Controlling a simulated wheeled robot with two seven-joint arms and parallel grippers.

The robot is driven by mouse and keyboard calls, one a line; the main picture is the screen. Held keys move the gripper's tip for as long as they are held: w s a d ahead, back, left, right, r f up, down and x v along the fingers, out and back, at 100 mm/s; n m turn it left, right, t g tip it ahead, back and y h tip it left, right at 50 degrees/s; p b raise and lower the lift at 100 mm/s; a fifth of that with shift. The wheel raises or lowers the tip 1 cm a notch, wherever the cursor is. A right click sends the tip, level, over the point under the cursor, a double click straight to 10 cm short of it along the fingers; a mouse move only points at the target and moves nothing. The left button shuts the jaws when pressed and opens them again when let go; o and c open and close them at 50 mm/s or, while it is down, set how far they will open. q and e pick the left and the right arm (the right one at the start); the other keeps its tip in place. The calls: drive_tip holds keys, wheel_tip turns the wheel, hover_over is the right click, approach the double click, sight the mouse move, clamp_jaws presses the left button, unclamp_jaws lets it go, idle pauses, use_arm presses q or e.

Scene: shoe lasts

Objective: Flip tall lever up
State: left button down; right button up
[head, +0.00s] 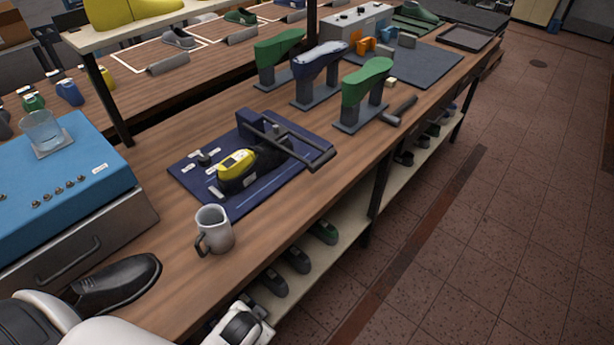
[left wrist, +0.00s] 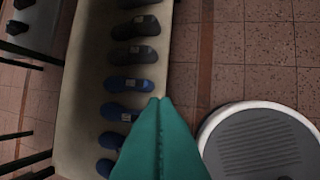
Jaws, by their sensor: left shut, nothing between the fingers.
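A dark blue board (head: 290,180) on the wooden bench carries a clamp-like fixture with a long dark lever (head: 285,143). The lever lies low, slanting across the board to a bar handle (head: 323,158) that overhangs the board's right edge. A yellow-topped dark last (head: 237,163) sits beside it. A small dark fitting (head: 206,158) stands on the board's left. My left arm enters at the bottom left of the head view. In the left wrist view my left gripper (left wrist: 160,102) has its teal fingers together, empty, pointing down past the lower shelf, away from the fixture.
A grey mug (head: 215,230) and a black shoe (head: 115,283) stand on the bench near my left arm. A blue box (head: 65,185) is at left. A lower shelf (left wrist: 95,75) holds several shoes.

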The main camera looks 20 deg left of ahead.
use_arm(q)
wheel_tip(320, 180, up, 12)
drive_tip(key=w+t+y, duration=0.1)
drive_tip(key=w, duration=0.1)
drive_tip(key=w+a+r+t+y, duration=0.1)
drive_tip(key=w+a+r, duration=0.1)
drive_tip(key=w+a+r+m+t+y, duration=0.1)
drive_tip(key=w+a+r+t, duration=0.1)
drive_tip(key=r, duration=0.1)
drive_tip(key=w+a+r+m+t+y, duration=0.1)
drive_tip(key=w+a+r, duration=0.1)
drive_tip(key=shift+w+a+r+t+p, duration=0.15)
drive_tip(key=shift+w+r+t+p, duration=0.15)
drive_tip(key=shift+w+r, duration=0.1)
drive_tip(key=w+d+r+m+t+h, duration=0.2)
drive_tip(key=w+r+m+t+h, duration=0.3)
drive_tip(key=m, duration=0.6)
drive_tip(key=w+d+r+m+t+h, duration=0.25)
drive_tip(key=w+r+m+t, duration=0.35)
drive_tip(key=m, duration=0.5)
drive_tip(key=w+a+f+m+g+h, duration=0.1)
drive_tip(key=f+m+g, duration=0.6)
drive_tip(key=m, duration=0.7)
drive_tip(key=shift+w+a+f+g+h, duration=0.25)
drive_tip(key=shift+w+f+h, duration=0.35)
drive_tip(key=shift+w, duration=0.55)
